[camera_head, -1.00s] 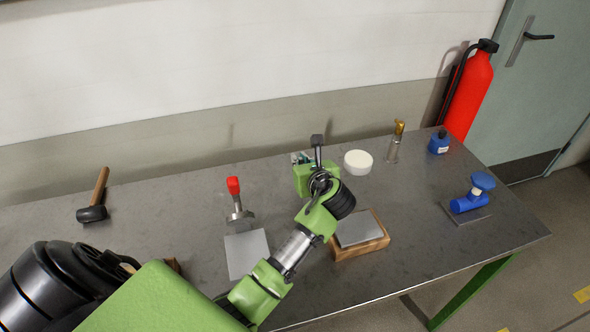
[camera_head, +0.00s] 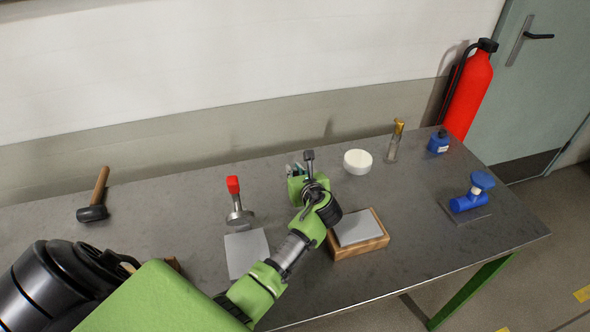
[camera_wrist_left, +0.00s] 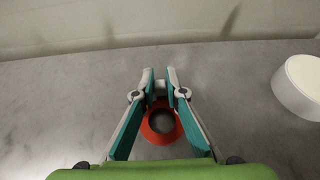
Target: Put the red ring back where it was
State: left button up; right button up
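The red ring (camera_wrist_left: 148,133) shows in the left wrist view, framed between the two fingers of my left gripper (camera_wrist_left: 160,77). It appears to lie low, beneath the fingers, on the grey table. The teal-padded fingers stand apart with a gap at the tips. A small grey piece shows in that gap; I cannot tell what it is. In the head view my left gripper (camera_head: 298,168) is low over the table's back half, left of the white disc, and hides the ring. My right gripper is not in view.
A white disc (camera_head: 358,161) stands right of my gripper. A wooden block with a grey plate (camera_head: 358,243) is in front. A red-topped tool (camera_head: 235,201), grey sheet (camera_head: 246,253) and mallet (camera_head: 93,212) are left. A brass-topped bottle (camera_head: 395,140) and blue items (camera_head: 468,203) are right.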

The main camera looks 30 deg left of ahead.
pick_arm(q)
jog(key=shift+o, duration=0.8)
jog(key=shift+r, duration=0.15)
jog(key=v, duration=1.2)
jog(key=shift+r, duration=0.15)
